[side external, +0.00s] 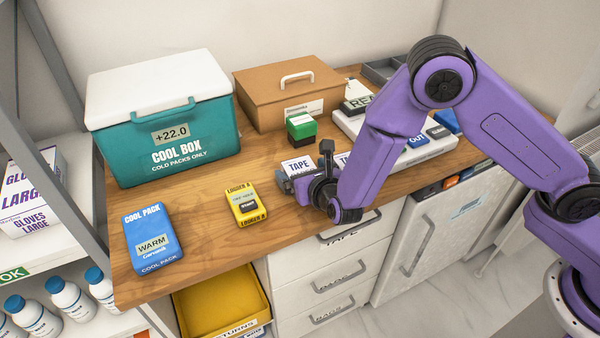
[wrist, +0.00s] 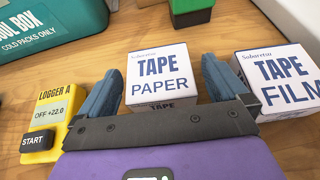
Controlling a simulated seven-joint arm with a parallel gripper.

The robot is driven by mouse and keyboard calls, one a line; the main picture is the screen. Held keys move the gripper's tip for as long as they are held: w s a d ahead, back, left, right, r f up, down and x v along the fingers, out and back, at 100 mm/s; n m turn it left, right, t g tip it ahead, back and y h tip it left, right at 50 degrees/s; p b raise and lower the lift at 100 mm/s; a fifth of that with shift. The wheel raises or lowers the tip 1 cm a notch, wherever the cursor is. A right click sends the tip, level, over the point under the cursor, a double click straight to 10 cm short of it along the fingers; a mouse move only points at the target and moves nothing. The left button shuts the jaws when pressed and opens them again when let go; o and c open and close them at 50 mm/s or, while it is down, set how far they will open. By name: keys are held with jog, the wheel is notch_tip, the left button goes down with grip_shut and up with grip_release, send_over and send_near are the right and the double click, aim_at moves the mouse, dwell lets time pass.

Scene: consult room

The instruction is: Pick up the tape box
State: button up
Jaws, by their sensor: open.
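A white tape box labelled TAPE PAPER (wrist: 158,72) lies on the wooden counter and shows between my two fingers in the wrist view. In the side external view it appears as the left TAPE box (side external: 297,165), just beyond my gripper (side external: 305,183). A second white box labelled TAPE FILM (wrist: 280,80) stands to the right, outside my right finger. In the side view it is partly hidden by my arm (side external: 343,157). My gripper (wrist: 161,80) is open and empty, low over the counter's front part. I cannot tell whether either finger touches a box.
The yellow logger A (side external: 246,204) and blue cool pack (side external: 152,238) lie to the left. The teal cool box (side external: 165,140), brown case (side external: 290,90) and a green-and-black block (side external: 301,127) stand behind. A yellow returns bin (side external: 215,300) is below the front edge.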

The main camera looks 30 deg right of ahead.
jog(key=shift+x, duration=1.3)
jog(key=c, duration=1)
